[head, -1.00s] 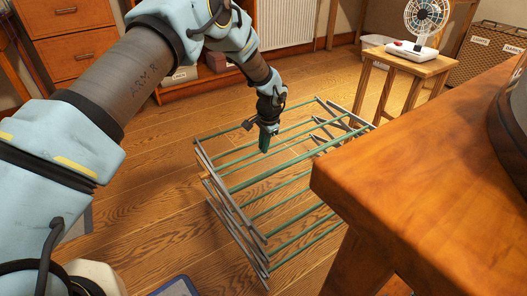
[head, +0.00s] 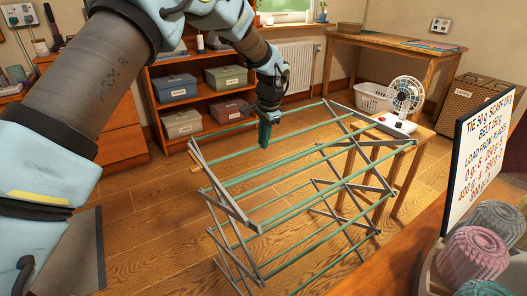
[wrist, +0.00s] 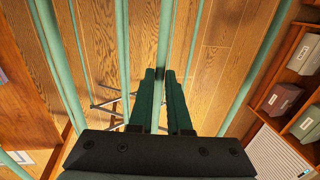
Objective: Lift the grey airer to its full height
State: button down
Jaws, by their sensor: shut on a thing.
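The grey airer (head: 237,213) stands on the wooden floor in the middle of the head view. It has grey crossed side bars and several green rails. Its crossed legs are spread and its top stands well above the floor, about level with the small stool beside it. My gripper (head: 265,138) is over its far side, pointing down, shut on a green rail (wrist: 165,30). In the wrist view the two dark green fingers lie on either side of this rail. The exact contact at the fingertips is partly hidden.
A stool (head: 410,131) with a white fan (head: 404,97) stands close to the airer's right side. A shelf of boxes (head: 200,85) is behind.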

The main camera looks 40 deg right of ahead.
notch_tip(320, 180, up, 33)
jog(key=p, duration=1.7)
jog(key=shift+f, duration=0.2)
jog(key=shift+d, duration=0.1)
jog(key=c, duration=0.9)
grip_release()
jog(key=shift+f, duration=0.15)
jog(key=shift+o, duration=0.2)
notch_tip(320, 180, up, 11)
jog(key=s+b, duration=0.2)
jog(key=shift+a+f, duration=0.2)
